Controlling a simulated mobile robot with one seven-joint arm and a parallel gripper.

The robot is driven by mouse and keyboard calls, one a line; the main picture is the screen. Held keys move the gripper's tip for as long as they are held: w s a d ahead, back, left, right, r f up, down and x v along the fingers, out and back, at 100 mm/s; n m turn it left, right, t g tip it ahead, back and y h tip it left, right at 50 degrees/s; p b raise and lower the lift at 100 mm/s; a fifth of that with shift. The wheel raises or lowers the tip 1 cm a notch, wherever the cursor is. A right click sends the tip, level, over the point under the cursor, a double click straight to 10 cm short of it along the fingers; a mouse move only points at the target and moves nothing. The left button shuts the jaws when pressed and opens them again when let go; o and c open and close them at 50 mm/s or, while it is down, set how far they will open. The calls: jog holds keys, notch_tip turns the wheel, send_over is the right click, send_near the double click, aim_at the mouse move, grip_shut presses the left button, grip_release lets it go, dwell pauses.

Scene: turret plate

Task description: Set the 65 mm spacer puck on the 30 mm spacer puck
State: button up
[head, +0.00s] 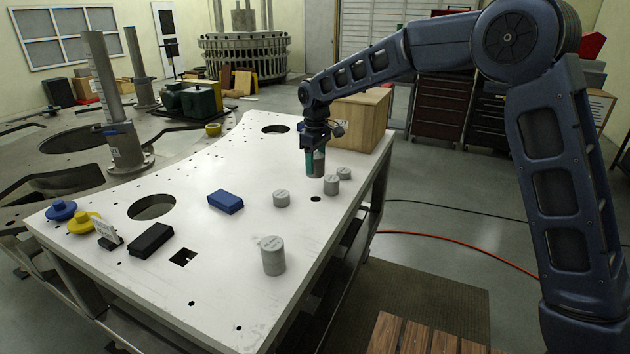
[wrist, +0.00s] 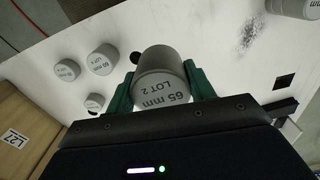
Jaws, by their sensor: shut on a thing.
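My gripper (head: 316,163) is shut on the grey 65 mm spacer puck (wrist: 165,78), whose label "65 mm LOT 2" faces the wrist camera. The green fingers (wrist: 160,92) press its two sides. In the head view the held puck (head: 319,165) is upright at the far right part of the table, partly hidden by a finger. I cannot tell whether it touches the tabletop. Shorter grey pucks stand near it: one (head: 331,185), one behind it (head: 344,173) and one to the left (head: 281,198).
A taller grey puck (head: 272,255) stands near the front of the white table (head: 240,160). A wooden box (head: 361,120) is close behind my gripper. A blue block (head: 225,201) and a black block (head: 151,240) lie farther left. The tabletop has several holes.

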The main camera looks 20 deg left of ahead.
aim_at(316, 155)
notch_tip(316, 155, up, 4)
jog(key=shift+r, duration=0.1)
jog(key=shift+w+r, duration=0.1)
jog(key=shift+r, duration=0.1)
jog(key=shift+w+r, duration=0.1)
jog(key=shift+w, duration=0.2)
jog(key=w+f, duration=0.4)
jog(key=w, duration=0.9)
jog(key=w+f, duration=0.5)
jog(key=w, duration=0.9)
jog(key=shift+s+d+f, duration=0.1)
jog(key=shift+s+f, duration=0.05)
jog(key=shift+f, duration=1.6)
jog(key=shift+s+d+f, duration=0.1)
jog(key=shift+f, duration=1.65)
jog(key=shift+f, duration=0.1)
jog(key=o, duration=1.4)
